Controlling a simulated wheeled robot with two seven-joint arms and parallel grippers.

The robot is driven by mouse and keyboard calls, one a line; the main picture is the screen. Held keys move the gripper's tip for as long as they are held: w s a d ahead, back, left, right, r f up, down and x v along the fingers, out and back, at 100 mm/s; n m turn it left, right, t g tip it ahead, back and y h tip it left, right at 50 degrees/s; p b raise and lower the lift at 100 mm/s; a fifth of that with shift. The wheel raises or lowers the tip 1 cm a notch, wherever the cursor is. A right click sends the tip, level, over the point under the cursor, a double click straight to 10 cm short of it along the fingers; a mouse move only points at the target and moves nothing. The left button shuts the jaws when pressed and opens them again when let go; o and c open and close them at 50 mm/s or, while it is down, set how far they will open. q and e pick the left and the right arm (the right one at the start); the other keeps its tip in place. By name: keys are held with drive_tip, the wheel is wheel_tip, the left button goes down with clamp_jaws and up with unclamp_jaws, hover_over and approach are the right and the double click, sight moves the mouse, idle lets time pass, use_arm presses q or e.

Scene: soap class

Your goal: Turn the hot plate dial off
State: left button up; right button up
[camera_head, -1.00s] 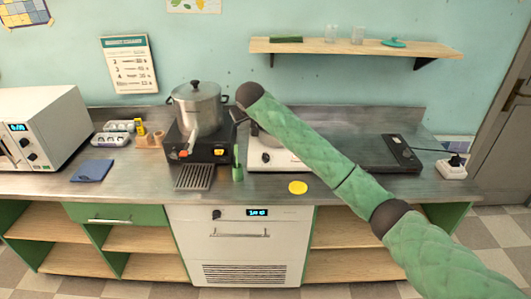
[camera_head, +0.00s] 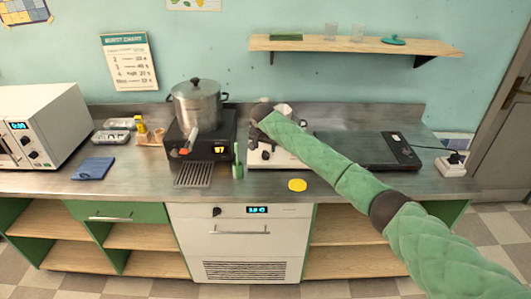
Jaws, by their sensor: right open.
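A white countertop unit (camera_head: 287,161), which looks like the hot plate, stands mid-counter with a small pale vessel (camera_head: 283,109) at its back. My right arm reaches in from the lower right. My right gripper (camera_head: 262,148) is a small dark shape at the unit's left front, partly behind my green forearm. It is open. I cannot tell whether it touches the unit, and I do not make out a dial there. My left gripper is not in view.
A black heater (camera_head: 222,137) with a lit display bears a steel pot (camera_head: 198,108) to the left. A green holder (camera_head: 238,171) stands close beside the white unit. A yellow disc (camera_head: 297,185) lies in front. A flat black plate (camera_head: 345,149) lies to the right.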

sight(265, 152)
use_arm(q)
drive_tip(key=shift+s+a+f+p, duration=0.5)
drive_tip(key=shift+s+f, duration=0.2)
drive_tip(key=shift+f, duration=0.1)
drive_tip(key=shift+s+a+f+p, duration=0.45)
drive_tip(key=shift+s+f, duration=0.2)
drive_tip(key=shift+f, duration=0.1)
use_arm(e)
drive_tip(key=shift+x, duration=3)
drive_tip(key=shift+c, duration=0.2)
drive_tip(key=c, duration=0.9)
